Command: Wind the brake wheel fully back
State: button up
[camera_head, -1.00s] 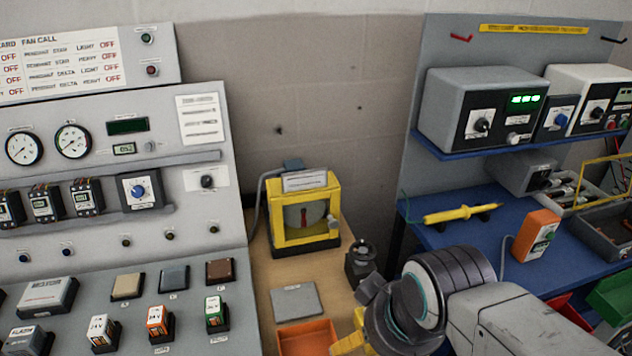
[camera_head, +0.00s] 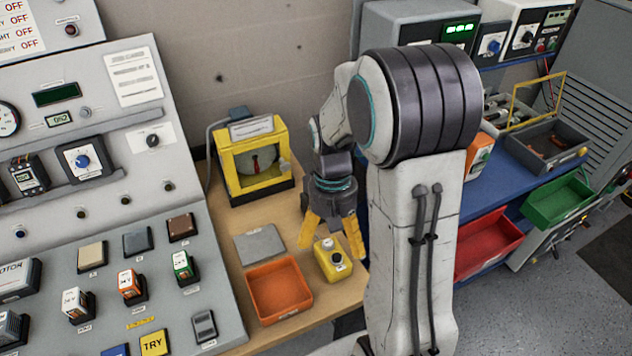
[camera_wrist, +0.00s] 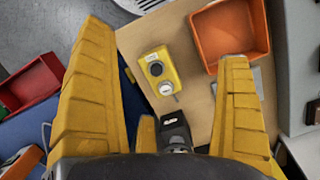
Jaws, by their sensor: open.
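A yellow-framed case (camera_head: 226,166) with a pale disc and red mark stands behind. I cannot tell which part is the brake wheel.
An orange tray (camera_head: 259,318) and a flat grey plate (camera_head: 262,242) lie left of my gripper. A sloped grey control panel (camera_head: 130,240) borders the bench on the left. A blue bench (camera_head: 478,212) with red (camera_head: 518,243) and green (camera_head: 592,204) bins stands right.

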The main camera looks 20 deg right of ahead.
jog(key=w+d+f+m, duration=0.1)
jog(key=w+d+f, duration=0.15)
jog(key=w, duration=0.45)
jog(key=w+d+f, duration=0.2)
jog(key=w+f, duration=0.2)
jog(key=w, duration=0.4)
jog(key=w+r, duration=0.1)
jog(key=w, duration=0.1)
jog(key=w+d+r+t, duration=0.1)
jog(key=w+r, duration=0.1)
jog(key=w, duration=0.1)
jog(key=w+d+r+m+t+p, duration=0.1)
jog(key=w, duration=0.1)
jog(key=shift+w+r, duration=0.25)
jog(key=shift+r, duration=0.15)
jog(key=shift+w+r, duration=0.15)
jog(key=shift+r, duration=0.15)
jog(key=shift+s+f+m, duration=0.15)
jog(key=shift+s+m, duration=0.1)
jog(key=shift+m, duration=0.15)
jog(key=shift+s+f, duration=0.1)
jog(key=shift+f, duration=0.1)
jog(key=shift+f+p, duration=0.65)
jog(key=shift+f, duration=2.75)
jog(key=shift+c, duration=0.3)
